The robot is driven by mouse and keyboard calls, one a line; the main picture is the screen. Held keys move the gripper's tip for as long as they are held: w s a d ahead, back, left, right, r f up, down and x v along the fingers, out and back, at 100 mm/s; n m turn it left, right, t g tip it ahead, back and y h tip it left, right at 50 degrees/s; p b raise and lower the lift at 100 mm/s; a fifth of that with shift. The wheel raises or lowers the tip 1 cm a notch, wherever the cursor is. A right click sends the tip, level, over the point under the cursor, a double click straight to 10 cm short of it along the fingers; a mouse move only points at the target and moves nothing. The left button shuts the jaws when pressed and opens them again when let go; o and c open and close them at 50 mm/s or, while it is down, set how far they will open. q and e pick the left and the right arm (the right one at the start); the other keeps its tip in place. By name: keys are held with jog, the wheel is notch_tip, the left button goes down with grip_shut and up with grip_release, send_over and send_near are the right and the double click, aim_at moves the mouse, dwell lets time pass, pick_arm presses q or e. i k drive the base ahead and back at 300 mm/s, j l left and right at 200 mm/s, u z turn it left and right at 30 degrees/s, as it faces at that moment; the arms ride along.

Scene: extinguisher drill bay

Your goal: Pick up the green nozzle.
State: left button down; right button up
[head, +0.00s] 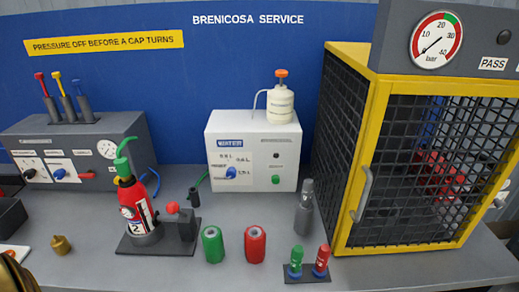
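A small green nozzle-like piece (296,258) stands upright in a dark two-place holder (306,279) at the front, right of centre. It has a blue ring low down. A similar red piece (321,259) stands just right of it. A larger green cylinder (212,245) with a hole in its top stands on the bench to the left, next to a red cylinder (255,244). Neither of my grippers shows, and nothing is seen touching these pieces.
A red extinguisher (130,200) stands in a dark fixture at left. A grey cylinder (305,210) stands behind the holder, beside the yellow-framed mesh cage (400,170). A white water unit (253,150) is at the back. A brass piece (61,245) sits front left.

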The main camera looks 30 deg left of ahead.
aim_at(122, 168)
jog(key=u, duration=2)
